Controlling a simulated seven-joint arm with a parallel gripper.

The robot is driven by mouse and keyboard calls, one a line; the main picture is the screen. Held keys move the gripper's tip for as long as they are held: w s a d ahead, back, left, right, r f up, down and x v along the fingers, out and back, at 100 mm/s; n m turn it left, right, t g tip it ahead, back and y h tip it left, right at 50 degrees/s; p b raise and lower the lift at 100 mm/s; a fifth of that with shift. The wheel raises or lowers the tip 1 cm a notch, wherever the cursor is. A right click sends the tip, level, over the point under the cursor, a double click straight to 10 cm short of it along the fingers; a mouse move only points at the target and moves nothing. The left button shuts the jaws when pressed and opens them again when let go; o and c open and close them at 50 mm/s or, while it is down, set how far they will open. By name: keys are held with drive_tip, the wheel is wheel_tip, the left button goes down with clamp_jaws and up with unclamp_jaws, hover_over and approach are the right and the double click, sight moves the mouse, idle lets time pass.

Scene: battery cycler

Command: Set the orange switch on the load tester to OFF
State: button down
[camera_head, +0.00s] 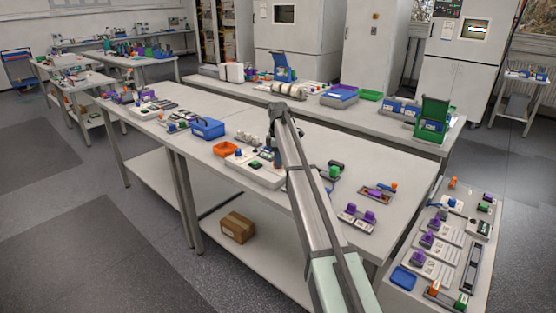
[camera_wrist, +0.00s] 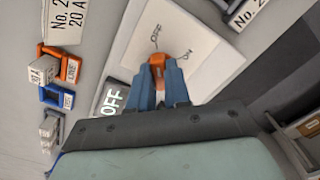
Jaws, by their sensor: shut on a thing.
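In the wrist view, the orange switch (camera_wrist: 157,59) sits on the white face of the load tester (camera_wrist: 208,54), with printed OFF and ON marks beside it. My gripper (camera_wrist: 159,70) has its two blue-grey fingers closed around the switch, one on each side. The fingers hide the switch's lower part. A dark plate (camera_wrist: 112,99) beside the white face reads OFF in light letters. In the head view, my arm reaches over the middle table and hides most of the gripper and the switch.
In the wrist view, an orange clip (camera_wrist: 70,68) and a blue clip (camera_wrist: 54,96) stand at the left near a "No. 2 20 A" label (camera_wrist: 66,15). In the head view, an orange tray (camera_head: 225,149) and a blue box (camera_head: 208,129) lie left of my arm.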

drive_tip(key=c, duration=1.1)
unclamp_jaws()
drive_tip(key=shift+r, duration=0.1)
wheel_tip(320, 180, up, 14)
drive_tip(key=shift+f, duration=0.15)
